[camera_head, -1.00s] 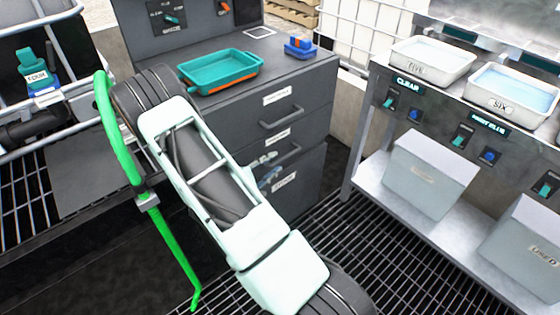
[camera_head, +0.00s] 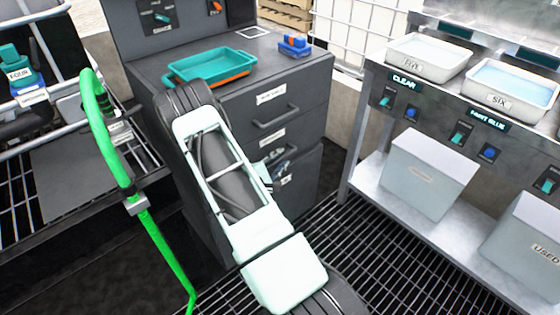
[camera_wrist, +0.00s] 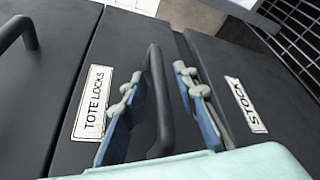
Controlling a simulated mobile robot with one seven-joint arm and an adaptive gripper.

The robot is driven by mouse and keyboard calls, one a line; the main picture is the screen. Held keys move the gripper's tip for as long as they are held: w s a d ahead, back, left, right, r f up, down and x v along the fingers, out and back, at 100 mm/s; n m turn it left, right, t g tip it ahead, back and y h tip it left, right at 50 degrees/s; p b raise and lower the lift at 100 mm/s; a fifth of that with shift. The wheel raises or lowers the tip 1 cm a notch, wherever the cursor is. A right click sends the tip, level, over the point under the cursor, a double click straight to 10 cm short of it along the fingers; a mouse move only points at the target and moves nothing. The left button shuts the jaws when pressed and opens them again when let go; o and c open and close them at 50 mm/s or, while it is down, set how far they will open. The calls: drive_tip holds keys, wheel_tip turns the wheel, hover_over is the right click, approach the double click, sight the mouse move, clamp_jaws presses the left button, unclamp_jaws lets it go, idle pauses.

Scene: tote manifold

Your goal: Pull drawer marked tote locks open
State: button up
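The tote locks drawer (camera_wrist: 75,125) has a dark grey front with a white label reading TOTE LOCKS (camera_wrist: 93,103) and a dark bar handle (camera_wrist: 162,100). In the head view it is the middle drawer (camera_head: 304,125) of the grey cabinet, and its front looks closed. My gripper (camera_wrist: 165,112) is open in the wrist view, with one blue-padded finger on each side of the handle. The handle lies between the fingers, and I see no clear grip on it. In the head view my gripper (camera_head: 276,168) is small and partly hidden by my arm.
The stock drawer (camera_wrist: 262,75) is beside it in the wrist view. A teal tray (camera_head: 212,66) and a blue-orange item (camera_head: 294,46) sit on the cabinet. A green hose (camera_head: 108,130) hangs left of my arm. A metal bench (camera_head: 360,180) with bins stands right, beyond open grating.

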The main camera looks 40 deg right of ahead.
clamp_jaws()
idle(0.4)
drive_tip(key=shift+s, duration=0.1)
